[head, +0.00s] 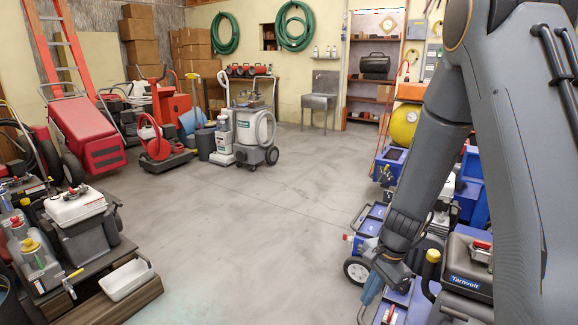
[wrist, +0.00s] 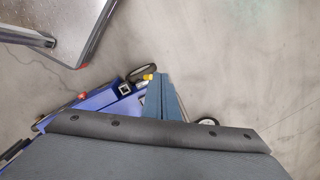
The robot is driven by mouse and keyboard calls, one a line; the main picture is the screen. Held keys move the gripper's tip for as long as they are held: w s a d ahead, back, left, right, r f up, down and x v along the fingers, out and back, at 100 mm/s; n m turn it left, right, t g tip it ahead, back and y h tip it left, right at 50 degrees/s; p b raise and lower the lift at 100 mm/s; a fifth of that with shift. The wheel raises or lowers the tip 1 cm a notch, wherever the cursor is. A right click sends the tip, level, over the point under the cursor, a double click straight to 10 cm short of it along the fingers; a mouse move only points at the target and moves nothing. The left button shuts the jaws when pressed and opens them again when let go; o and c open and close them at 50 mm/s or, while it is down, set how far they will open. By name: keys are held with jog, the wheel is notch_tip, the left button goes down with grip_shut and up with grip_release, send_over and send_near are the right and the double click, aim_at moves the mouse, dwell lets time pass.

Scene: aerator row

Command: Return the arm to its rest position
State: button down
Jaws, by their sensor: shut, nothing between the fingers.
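My arm (head: 432,150) reaches down from the upper right of the head view, bent at the elbow. It hangs over blue equipment on the right side. My gripper (head: 362,310) is low at the right of the head view, its blue-grey fingers angled down. In the wrist view the fingers of my gripper (wrist: 158,80) lie together and hold nothing. Part of the gripper's lower end is hard to make out against the blue machines. Whether it touches them I cannot tell.
Blue wheeled machines (head: 372,219) and a black Tarnvolt unit (head: 466,270) crowd the right. A white tray (head: 126,279) and red-and-white equipment (head: 76,206) stand at the left. Grey floor (head: 245,235) is clear in the middle. A sink (head: 319,101) stands at the back wall.

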jog(key=s+a+r+n+h+p, duration=0.2)
jog(key=s+r+n+p, duration=0.3)
jog(key=s+r+n, duration=0.8)
jog(key=s+r, duration=0.6)
jog(key=r, duration=0.2)
jog(key=shift+r, duration=0.2)
